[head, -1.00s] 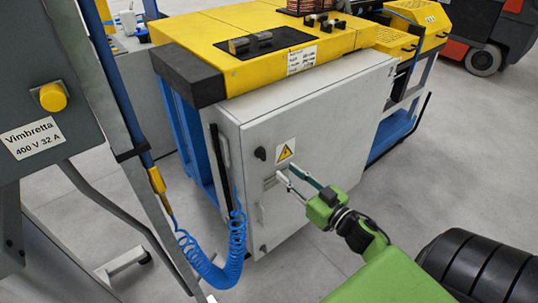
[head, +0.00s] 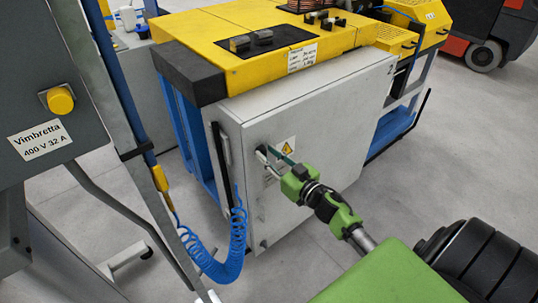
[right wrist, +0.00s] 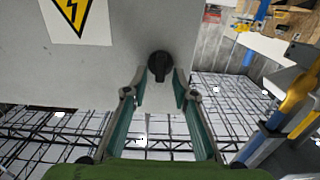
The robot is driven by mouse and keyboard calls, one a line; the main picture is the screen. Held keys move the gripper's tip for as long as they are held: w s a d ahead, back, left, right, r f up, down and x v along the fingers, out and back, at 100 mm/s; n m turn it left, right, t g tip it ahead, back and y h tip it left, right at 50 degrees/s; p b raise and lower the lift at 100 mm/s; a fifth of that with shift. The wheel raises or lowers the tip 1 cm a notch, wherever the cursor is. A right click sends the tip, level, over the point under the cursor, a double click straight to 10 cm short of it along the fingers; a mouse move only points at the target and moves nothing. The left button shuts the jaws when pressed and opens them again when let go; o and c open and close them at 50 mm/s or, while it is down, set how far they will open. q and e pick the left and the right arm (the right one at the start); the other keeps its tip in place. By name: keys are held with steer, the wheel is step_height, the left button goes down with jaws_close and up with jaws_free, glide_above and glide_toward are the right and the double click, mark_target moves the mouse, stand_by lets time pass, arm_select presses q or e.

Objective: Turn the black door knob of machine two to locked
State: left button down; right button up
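The black door knob (right wrist: 159,66) sits on the light grey cabinet door (head: 330,115) of the machine with the yellow top. In the right wrist view it is upright, just ahead of and between my fingertips. My right gripper (right wrist: 160,82) is open, with a gap between each finger and the knob; I see no clear contact. In the head view my right gripper (head: 267,153) reaches the upper left of the door, and its fingers largely cover the knob. My left gripper is not in view.
A yellow warning triangle (head: 288,147) is beside the knob. A long door handle (head: 225,147) and a coiled blue hose (head: 229,250) are at the door's left.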

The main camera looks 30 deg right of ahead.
jaws_close()
steer(key=shift+n, duration=0.4)
steer(key=n, duration=0.3)
steer(key=shift+a, duration=0.2)
steer(key=n+b, duration=0.1)
steer(key=n, duration=0.3)
steer(key=n+b, duration=0.1)
steer(key=n, duration=0.4)
steer(key=f+n+b, duration=0.1)
steer(key=n+b, duration=0.1)
steer(key=n, duration=0.3)
steer(key=shift+s+a+f, duration=0.1)
steer(key=shift+a, duration=0.3)
steer(key=shift+o, duration=1)
jaws_free()
